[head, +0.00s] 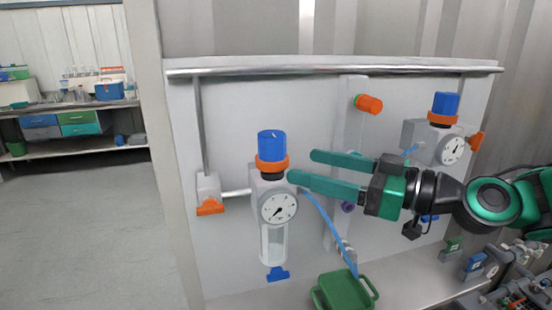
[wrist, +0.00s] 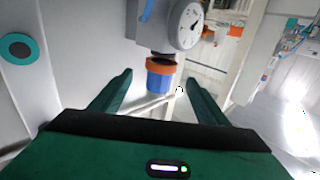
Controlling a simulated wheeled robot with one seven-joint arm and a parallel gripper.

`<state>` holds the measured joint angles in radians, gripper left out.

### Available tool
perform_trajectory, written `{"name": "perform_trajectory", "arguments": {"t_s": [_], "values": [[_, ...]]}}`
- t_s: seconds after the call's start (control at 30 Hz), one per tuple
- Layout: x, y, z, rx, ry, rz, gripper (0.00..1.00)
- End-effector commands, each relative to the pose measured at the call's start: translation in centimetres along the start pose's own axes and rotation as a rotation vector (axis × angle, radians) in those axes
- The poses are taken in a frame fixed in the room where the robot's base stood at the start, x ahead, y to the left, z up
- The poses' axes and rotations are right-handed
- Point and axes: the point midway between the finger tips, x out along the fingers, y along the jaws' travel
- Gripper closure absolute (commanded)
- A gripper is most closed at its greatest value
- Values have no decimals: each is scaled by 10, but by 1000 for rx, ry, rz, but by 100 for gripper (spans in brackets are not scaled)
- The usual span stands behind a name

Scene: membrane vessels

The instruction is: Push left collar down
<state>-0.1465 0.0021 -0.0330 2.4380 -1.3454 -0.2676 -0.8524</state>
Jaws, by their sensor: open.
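The left collar (head: 272,165) is an orange ring under the blue knob (head: 271,144) of the left vessel. Below it are a round gauge (head: 278,207) and a clear bowl (head: 273,244). My gripper (head: 303,167) is open and empty. Its green fingers point left, with the tips just right of the collar at about its height. In the wrist view the scene is upside down. There the orange collar (wrist: 161,66) and blue knob (wrist: 160,82) appear between my open fingers (wrist: 160,77). I cannot tell whether a finger touches the collar.
A right vessel with a blue knob (head: 445,104) and gauge stands behind my arm. An orange knob (head: 368,104) sticks out of the panel (head: 235,120). A blue hose (head: 325,222) runs down the middle. A green tray (head: 343,291) sits below. The floor at left is clear.

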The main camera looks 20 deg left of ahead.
Motion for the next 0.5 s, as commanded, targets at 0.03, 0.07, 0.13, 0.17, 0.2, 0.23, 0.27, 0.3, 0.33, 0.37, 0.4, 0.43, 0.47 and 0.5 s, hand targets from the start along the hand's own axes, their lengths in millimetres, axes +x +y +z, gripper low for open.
{"name": "perform_trajectory", "arguments": {"t_s": [0.03, 0.07, 0.13, 0.17, 0.2, 0.23, 0.27, 0.3, 0.33, 0.37, 0.4, 0.43, 0.47, 0.5], "values": [[8, -1, 0, -1, -1, -4, 31], [14, -2, -1, -1, 1, -4, 31], [26, -2, 0, -1, -1, -5, 31], [32, -2, 0, -1, -1, -5, 31], [39, -2, 0, -1, -1, -5, 31], [44, -1, 0, -1, -1, -4, 31], [50, -2, 0, 0, -1, -5, 31], [56, -1, 0, -1, -2, -4, 31], [61, -1, 0, -1, -1, -4, 31], [65, -1, 0, -1, -2, -3, 31], [71, -1, 0, 0, -2, -3, 31], [74, -1, 1, 0, -2, -3, 31], [78, -1, 1, 0, -3, -2, 31], [82, -1, 1, 0, -2, -2, 31]]}}
